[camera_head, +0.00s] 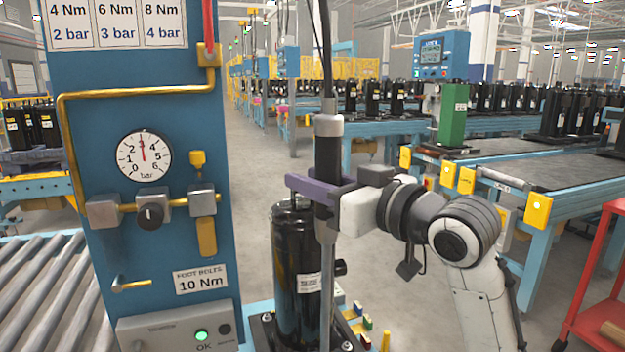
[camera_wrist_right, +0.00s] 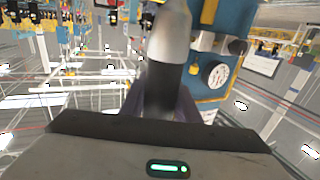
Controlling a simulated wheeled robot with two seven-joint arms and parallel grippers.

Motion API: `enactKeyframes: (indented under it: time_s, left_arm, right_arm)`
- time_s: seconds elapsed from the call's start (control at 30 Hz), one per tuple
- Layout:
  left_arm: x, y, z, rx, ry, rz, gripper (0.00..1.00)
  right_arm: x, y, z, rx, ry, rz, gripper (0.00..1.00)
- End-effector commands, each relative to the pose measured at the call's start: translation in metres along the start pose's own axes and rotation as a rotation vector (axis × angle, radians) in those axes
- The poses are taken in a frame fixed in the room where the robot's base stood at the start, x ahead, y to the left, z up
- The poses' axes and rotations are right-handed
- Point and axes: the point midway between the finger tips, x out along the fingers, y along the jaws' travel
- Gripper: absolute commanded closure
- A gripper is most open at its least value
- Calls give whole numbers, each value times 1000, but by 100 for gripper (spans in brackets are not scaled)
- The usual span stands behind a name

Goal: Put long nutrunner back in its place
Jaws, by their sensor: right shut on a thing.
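The long nutrunner (camera_head: 328,155) is an upright grey and black tool with a long thin shaft and a cable rising from its top. My right gripper (camera_head: 310,187), with purple fingers, is shut around its dark body. The tool stands in front of the black compressor (camera_head: 290,270), and its lower end runs out of the picture. In the right wrist view the nutrunner (camera_wrist_right: 167,60) rises between the purple fingers. My left gripper is not in view. I cannot make out the nutrunner's holder.
A blue panel (camera_head: 150,80) with a pressure gauge (camera_head: 144,157), brass pipe and valves stands close on the left. Rollers (camera_head: 50,290) lie beyond it. A red cart (camera_head: 600,290) is at the right edge. Small coloured parts (camera_head: 365,322) lie by the compressor's base.

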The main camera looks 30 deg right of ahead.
Motion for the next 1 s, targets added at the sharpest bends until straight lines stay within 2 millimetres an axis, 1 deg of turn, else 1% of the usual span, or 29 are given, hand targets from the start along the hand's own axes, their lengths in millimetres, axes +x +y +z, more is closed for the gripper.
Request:
enactKeyframes:
  time_s: [0.03, 1.0]
  left_arm:
    - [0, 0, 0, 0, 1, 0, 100]
    - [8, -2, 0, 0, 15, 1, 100]
  right_arm:
    - [-1, 0, -3, -2, 12, 1, 100]
    - [-1, 0, 13, -2, 12, 1, 100]
